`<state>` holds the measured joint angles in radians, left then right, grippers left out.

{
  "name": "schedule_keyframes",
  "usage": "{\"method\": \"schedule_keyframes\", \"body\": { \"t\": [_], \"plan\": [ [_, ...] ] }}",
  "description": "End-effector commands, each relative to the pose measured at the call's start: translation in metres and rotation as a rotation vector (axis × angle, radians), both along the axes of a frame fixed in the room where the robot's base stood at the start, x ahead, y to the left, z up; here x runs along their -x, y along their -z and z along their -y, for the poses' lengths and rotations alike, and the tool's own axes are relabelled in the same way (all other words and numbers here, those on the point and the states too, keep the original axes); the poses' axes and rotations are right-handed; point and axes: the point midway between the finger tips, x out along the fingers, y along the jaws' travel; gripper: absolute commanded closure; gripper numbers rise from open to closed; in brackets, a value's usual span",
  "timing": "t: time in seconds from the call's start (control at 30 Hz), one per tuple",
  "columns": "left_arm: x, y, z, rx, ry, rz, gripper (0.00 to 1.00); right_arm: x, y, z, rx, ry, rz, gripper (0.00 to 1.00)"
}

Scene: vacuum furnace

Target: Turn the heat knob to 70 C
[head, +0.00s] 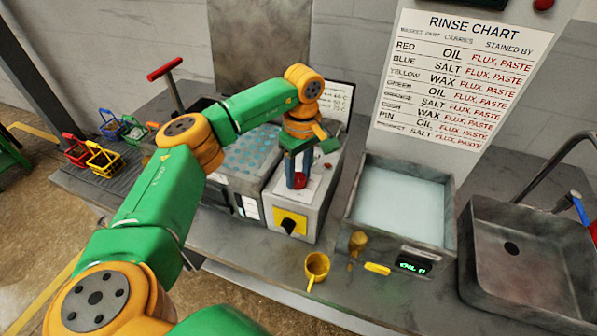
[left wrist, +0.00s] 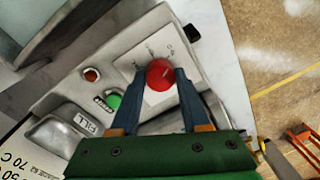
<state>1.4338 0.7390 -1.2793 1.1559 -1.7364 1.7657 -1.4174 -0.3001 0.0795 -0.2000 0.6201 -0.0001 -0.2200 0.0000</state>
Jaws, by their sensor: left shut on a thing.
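The red round knob (left wrist: 160,74) sits on a pale dial plate on top of the grey control box. In the head view only a bit of the red knob (head: 299,181) shows below the fingers. My left gripper (left wrist: 161,80) is shut on the knob, with one blue finger on either side; in the head view the left gripper (head: 297,178) points down onto the box (head: 318,208). The dial marks around the knob are too small to read, so I cannot tell its setting. My right gripper is in neither view.
A card with temperatures (head: 341,98) stands behind the box. A yellow panel with a black switch (head: 291,222) is on its front. A liquid-filled basin (head: 447,220) stands to the right.

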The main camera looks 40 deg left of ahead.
Motion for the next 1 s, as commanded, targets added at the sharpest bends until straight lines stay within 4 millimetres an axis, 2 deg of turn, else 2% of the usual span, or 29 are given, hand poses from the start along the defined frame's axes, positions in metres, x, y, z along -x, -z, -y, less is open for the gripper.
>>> {"method": "schedule_keyframes", "body": {
  "t": [0.03,0.1,0.13,0.47,0.57,0.73,0.83,1.0],
  "plan": [
    [-0.001,-0.001,0.0,0.001,0.001,0.003,0.49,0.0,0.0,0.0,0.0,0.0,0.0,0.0],
    [0.0,-0.001,0.0,0.001,0.001,0.002,0.3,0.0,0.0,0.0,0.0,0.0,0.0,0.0],
    [0.0,-0.001,0.0,0.0,0.0,0.002,0.24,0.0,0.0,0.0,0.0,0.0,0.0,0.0],
    [-0.001,-0.004,0.0,0.0,-0.001,0.003,0.24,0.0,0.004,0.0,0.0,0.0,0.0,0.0],
    [-0.003,-0.022,0.001,0.001,-0.001,0.007,0.24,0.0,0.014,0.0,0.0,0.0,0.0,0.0],
    [-0.005,-0.059,0.001,0.001,-0.001,0.005,0.24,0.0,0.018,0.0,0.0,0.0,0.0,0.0],
    [-0.004,-0.069,0.001,0.001,0.0,0.003,0.24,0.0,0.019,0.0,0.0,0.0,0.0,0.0],
    [-0.004,-0.072,0.001,0.0,0.0,0.0,0.24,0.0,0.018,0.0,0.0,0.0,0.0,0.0]
  ]
}}
